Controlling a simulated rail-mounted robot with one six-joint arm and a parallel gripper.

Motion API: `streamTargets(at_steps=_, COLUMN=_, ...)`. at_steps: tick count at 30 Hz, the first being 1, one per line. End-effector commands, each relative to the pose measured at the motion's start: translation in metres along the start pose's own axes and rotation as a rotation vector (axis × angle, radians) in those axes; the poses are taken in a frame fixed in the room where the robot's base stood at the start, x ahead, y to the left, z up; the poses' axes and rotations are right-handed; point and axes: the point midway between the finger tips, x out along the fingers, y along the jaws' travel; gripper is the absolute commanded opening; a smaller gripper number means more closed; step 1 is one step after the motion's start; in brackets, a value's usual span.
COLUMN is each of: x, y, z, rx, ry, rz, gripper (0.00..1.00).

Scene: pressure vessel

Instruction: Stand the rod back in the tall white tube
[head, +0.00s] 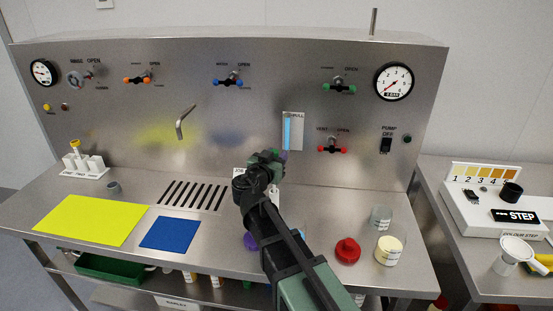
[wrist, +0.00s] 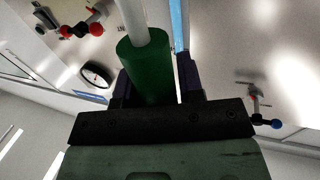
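My gripper (head: 274,157) is in front of the panel, over the bench, right of the slotted drain. In the wrist view its dark fingers (wrist: 158,85) are on both sides of a thick green grip (wrist: 150,65) and appear closed on it. A thinner pale shaft (wrist: 142,18) runs out of the grip; I take this to be the rod. In the head view a small white upright piece (head: 275,190) shows below the gripper, partly behind my arm. I cannot tell whether it is the rod's shaft or the tall white tube.
The blue sight glass (head: 287,133) and red valve (head: 332,149) are close behind. A red knob-like object (head: 347,250), a clear beaker (head: 381,217) and a cream-filled jar (head: 389,250) stand on the right. A white rack (head: 84,166) and yellow mat (head: 90,220) are left.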

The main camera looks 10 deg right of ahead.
Motion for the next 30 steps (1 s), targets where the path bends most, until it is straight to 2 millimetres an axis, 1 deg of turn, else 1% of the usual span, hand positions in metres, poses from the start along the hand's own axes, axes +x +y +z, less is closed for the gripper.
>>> streamTargets(at_steps=1, x=0.000, y=0.000, z=-0.001, rx=0.000, ry=0.000, rz=0.000, gripper=0.43)
streamTargets(at_steps=3, x=0.000, y=0.000, z=-0.001, rx=0.000, ry=0.000, rz=0.000, gripper=0.53)
streamTargets(at_steps=10, x=0.000, y=0.000, z=-0.001, rx=0.000, ry=0.000, rz=0.000, gripper=0.53)
streamTargets(at_steps=13, x=-0.001, y=0.000, z=-0.007, rx=0.000, ry=0.000, rz=0.000, gripper=0.53)
streamTargets(at_steps=17, x=-0.026, y=0.001, z=-0.004, rx=0.000, ry=0.000, rz=-0.003, gripper=0.53)
streamTargets(at_steps=21, x=-0.065, y=0.002, z=-0.004, rx=0.000, ry=0.000, rz=-0.004, gripper=0.53)
streamTargets(at_steps=24, x=-0.091, y=0.001, z=-0.004, rx=0.000, ry=0.000, rz=-0.004, gripper=0.53)
streamTargets(at_steps=27, x=-0.109, y=0.001, z=-0.004, rx=0.000, ry=0.000, rz=-0.003, gripper=0.53)
streamTargets(at_steps=30, x=-0.118, y=0.000, z=-0.004, rx=0.000, ry=0.000, rz=-0.001, gripper=0.53)
